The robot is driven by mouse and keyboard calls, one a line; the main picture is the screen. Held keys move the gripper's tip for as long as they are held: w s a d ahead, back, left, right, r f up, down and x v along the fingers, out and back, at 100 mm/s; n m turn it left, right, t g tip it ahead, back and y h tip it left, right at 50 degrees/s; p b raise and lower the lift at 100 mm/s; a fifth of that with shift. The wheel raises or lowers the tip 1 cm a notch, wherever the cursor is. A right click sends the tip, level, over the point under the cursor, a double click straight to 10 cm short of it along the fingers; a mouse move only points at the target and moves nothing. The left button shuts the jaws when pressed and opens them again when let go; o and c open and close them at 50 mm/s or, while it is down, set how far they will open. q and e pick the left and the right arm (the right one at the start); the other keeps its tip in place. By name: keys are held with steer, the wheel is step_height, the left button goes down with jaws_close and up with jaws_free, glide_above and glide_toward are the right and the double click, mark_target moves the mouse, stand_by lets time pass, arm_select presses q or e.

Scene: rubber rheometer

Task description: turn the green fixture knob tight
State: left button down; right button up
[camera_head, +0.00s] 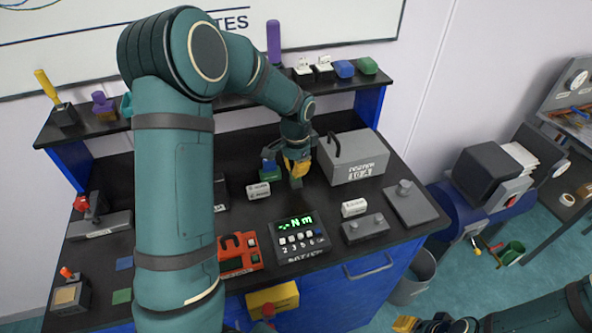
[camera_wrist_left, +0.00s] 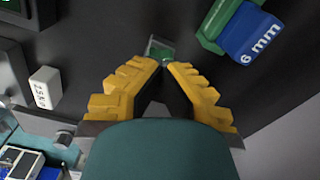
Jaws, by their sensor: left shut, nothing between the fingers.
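My left gripper (camera_head: 297,178) points down at the back of the black bench, left of the grey lidded box. In the left wrist view its yellow fingertips (camera_wrist_left: 165,66) meet, with nothing seen between them. A small grey-green piece (camera_wrist_left: 160,48) shows just beyond the tips; I cannot tell whether it is the fixture knob or whether the tips touch it. A green block with a blue part marked 6 mm (camera_wrist_left: 245,32) lies to the right there, and stands beside the gripper in the head view (camera_head: 268,172). My right gripper (camera_head: 405,324) is partly seen at the bottom edge.
The grey box (camera_head: 352,158) stands right of my left gripper. A small white labelled block (camera_head: 258,190), a display unit with green digits (camera_head: 299,240) and a grey plate with a knob (camera_head: 411,204) are nearby. A shelf (camera_head: 330,88) runs behind. My left arm hides the bench's left middle.

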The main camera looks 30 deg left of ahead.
arm_select(q)
steer(key=m+p, duration=0.1)
steer(key=m, duration=0.3)
steer(key=shift+m, duration=0.4)
steer(key=shift+m+p, duration=0.5)
steer(key=shift+m, duration=0.6)
steer(key=shift+m+p, duration=0.3)
steer(key=shift+m, duration=0.8)
steer(key=shift+d, duration=0.1)
